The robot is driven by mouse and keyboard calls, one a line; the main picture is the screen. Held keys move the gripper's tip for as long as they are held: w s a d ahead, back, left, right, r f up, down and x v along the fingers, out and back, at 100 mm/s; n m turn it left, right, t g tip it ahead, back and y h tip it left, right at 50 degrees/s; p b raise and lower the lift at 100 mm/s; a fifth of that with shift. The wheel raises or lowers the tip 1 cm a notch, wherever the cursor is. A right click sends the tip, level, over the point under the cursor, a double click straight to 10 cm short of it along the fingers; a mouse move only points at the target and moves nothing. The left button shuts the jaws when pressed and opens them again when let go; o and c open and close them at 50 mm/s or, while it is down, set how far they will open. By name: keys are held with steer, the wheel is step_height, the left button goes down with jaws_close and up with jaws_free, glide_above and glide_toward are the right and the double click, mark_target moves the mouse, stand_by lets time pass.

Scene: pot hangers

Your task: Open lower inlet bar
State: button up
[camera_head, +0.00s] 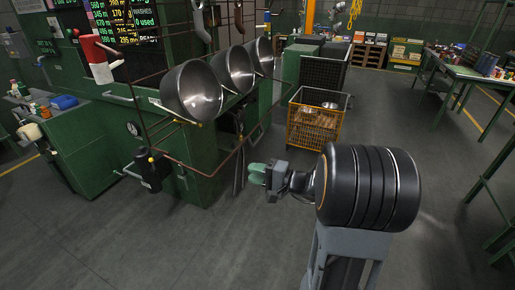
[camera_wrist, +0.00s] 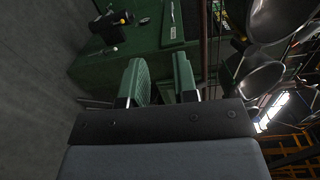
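A thin rust-brown lower bar (camera_head: 188,164) runs along the front of the green washing machine (camera_head: 187,150), below the hanging pots, and bends back towards the right. I cannot tell for sure that it is the inlet bar, or whether it is latched. My gripper (camera_head: 257,173) is in the free space to the right of the machine and apart from the bar. In the wrist view its two green fingers (camera_wrist: 160,80) stand apart with nothing between them. A thin dark upright bar (camera_wrist: 204,50) shows beyond the right finger.
Several steel pots, one in front (camera_head: 192,92), hang above the lower bar. A red and white handle (camera_head: 97,58) is at the upper left. An orange crate (camera_head: 315,128) stands behind my gripper. A green worktable (camera_head: 465,75) is at the right. The front floor is clear.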

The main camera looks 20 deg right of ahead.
mark_target(257, 140)
steer(key=w+d+f+m+t+h+b, duration=0.1)
steer(key=w+d+f+m+t+h, duration=0.15)
steer(key=d+m+t+h, duration=0.6)
steer(key=w+r+n+y, duration=0.1)
steer(key=w, duration=0.3)
steer(key=w+a+r+n+g+y+p, duration=0.1)
steer(key=w, duration=0.3)
steer(key=w+r+n+y+p, duration=0.1)
steer(key=w, duration=0.3)
steer(key=shift+w+a+r+g, duration=0.2)
steer(key=shift+w+a+g, duration=0.05)
steer(key=shift+a, duration=0.1)
jaws_close()
